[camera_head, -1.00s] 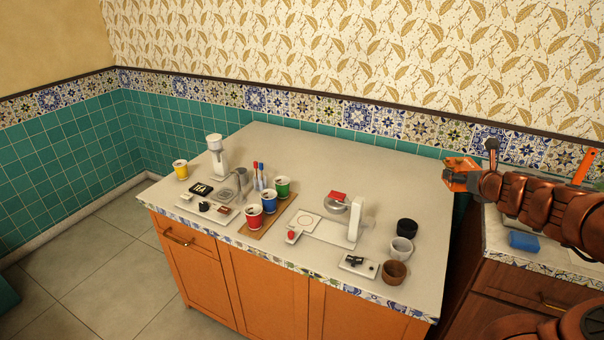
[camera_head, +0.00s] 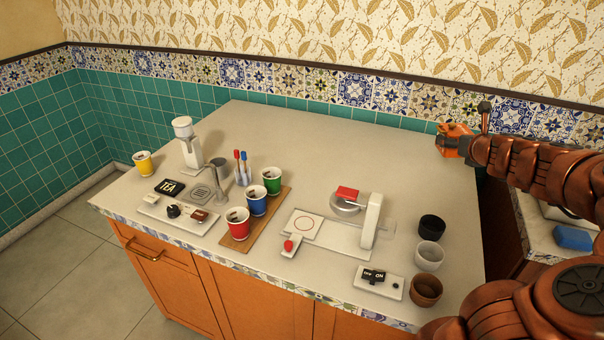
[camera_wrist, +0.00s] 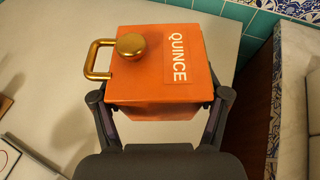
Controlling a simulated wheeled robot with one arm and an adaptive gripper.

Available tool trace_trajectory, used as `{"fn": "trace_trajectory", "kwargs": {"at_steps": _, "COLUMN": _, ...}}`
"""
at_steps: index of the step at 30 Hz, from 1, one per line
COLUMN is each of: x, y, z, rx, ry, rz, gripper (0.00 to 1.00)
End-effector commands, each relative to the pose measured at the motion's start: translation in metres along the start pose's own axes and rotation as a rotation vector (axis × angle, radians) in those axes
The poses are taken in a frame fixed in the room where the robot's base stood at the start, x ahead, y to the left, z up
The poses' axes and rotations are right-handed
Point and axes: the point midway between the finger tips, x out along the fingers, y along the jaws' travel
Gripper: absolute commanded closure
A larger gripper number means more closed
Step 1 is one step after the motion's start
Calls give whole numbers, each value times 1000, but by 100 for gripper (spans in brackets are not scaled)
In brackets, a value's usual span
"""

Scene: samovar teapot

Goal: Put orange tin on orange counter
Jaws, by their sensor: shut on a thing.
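The orange tin (camera_wrist: 150,85) fills the middle of the wrist view. It is a box with a gold knob, a gold side handle and a label reading QUINCE. My gripper (camera_wrist: 158,112) is shut on it, one finger on each side. In the head view the tin (camera_head: 453,140) is at the upper right, held in front of my arm near the back right of the counter. The orange counter (camera_head: 310,140) has orange cabinet fronts and a pale top. The wrist view shows its pale top below the tin; I cannot tell the gap between them.
Black, white and brown cups (camera_head: 428,256) stand at the counter's right front. A white teapot station (camera_head: 335,235), coloured cups on a wooden board (camera_head: 238,240) and a tap unit (camera_head: 180,210) fill the front. The back of the top is clear. A darker counter with a blue sponge (camera_head: 573,238) is at right.

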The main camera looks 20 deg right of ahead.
Motion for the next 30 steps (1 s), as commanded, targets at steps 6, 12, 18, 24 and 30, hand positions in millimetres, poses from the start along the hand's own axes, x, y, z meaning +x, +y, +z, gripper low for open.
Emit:
{"fn": "trace_trajectory", "kwargs": {"at_steps": 6, "x": 20, "y": 0, "z": -48, "rx": 0, "ry": -1, "rz": 1, "gripper": 72}}
{"fn": "trace_trajectory", "kwargs": {"at_steps": 12, "x": 32, "y": -1, "z": -79, "rx": 1, "ry": -1, "rz": -1, "gripper": 72}}
{"fn": "trace_trajectory", "kwargs": {"at_steps": 18, "x": 42, "y": -2, "z": -104, "rx": 1, "ry": -1, "rz": -3, "gripper": 72}}
{"fn": "trace_trajectory", "kwargs": {"at_steps": 24, "x": 46, "y": -3, "z": -115, "rx": 2, "ry": -1, "rz": -4, "gripper": 72}}
{"fn": "trace_trajectory", "kwargs": {"at_steps": 30, "x": 46, "y": -3, "z": -116, "rx": 2, "ry": -1, "rz": -4, "gripper": 72}}
